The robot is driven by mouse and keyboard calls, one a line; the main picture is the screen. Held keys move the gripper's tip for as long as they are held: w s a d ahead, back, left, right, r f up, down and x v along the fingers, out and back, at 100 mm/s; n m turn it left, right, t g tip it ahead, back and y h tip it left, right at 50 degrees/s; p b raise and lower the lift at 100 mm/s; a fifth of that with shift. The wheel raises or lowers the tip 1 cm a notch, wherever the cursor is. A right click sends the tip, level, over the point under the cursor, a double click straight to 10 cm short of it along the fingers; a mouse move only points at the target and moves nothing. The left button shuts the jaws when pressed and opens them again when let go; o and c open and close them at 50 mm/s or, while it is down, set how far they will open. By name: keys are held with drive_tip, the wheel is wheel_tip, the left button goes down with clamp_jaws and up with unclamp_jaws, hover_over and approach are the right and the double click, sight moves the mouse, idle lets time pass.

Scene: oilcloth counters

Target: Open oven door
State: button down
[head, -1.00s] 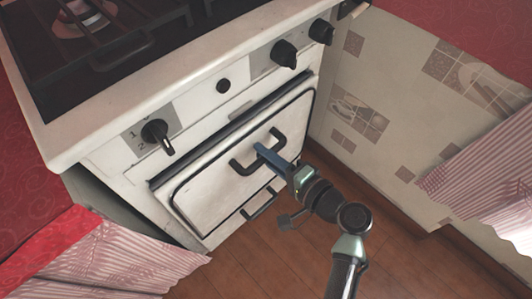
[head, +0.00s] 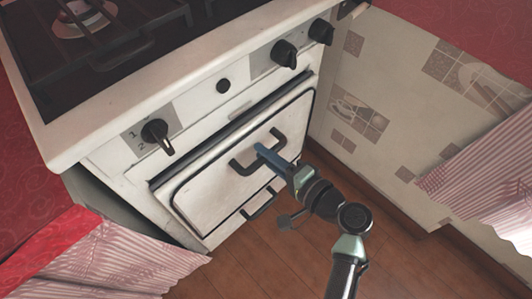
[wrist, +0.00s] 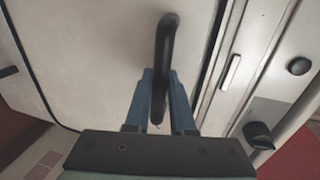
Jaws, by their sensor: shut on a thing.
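The white oven door (head: 212,186) is on the front of the stove, below the knob panel, and looks shut or nearly shut. Its black bar handle (head: 240,168) stands out from the door's upper part. My gripper (head: 262,150) reaches the handle from the right, and its blue fingers are closed around the bar. In the wrist view the dark handle (wrist: 166,50) runs between the two blue fingers of my gripper (wrist: 160,95), with the door's white face (wrist: 90,50) behind.
Black knobs (head: 157,134) line the panel above the door. A lower handle (head: 262,205) is beneath the door. A patterned side panel (head: 390,120) stands close on the right, striped cloth (head: 110,260) hangs at left. Wooden floor (head: 250,262) in front is clear.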

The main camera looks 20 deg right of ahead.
drive_tip(key=shift+s, duration=0.1)
drive_tip(key=s+d+f+t+y+b, duration=0.1)
drive_tip(key=s+d+f+t+b, duration=0.2)
drive_tip(key=s+f+b, duration=0.3)
drive_tip(key=s+d+f+t+y+b, duration=0.1)
drive_tip(key=s+d+f+t+b, duration=0.2)
drive_tip(key=s+f+b, duration=0.4)
drive_tip(key=s+t+b, duration=0.1)
drive_tip(key=s+b, duration=0.2)
drive_tip(key=b, duration=0.5)
drive_tip(key=shift+s+y, duration=0.3)
drive_tip(key=shift+s, duration=0.1)
drive_tip(key=shift+d, duration=0.1)
drive_tip(key=c, duration=0.8)
unclamp_jaws()
drive_tip(key=shift+o, duration=0.2)
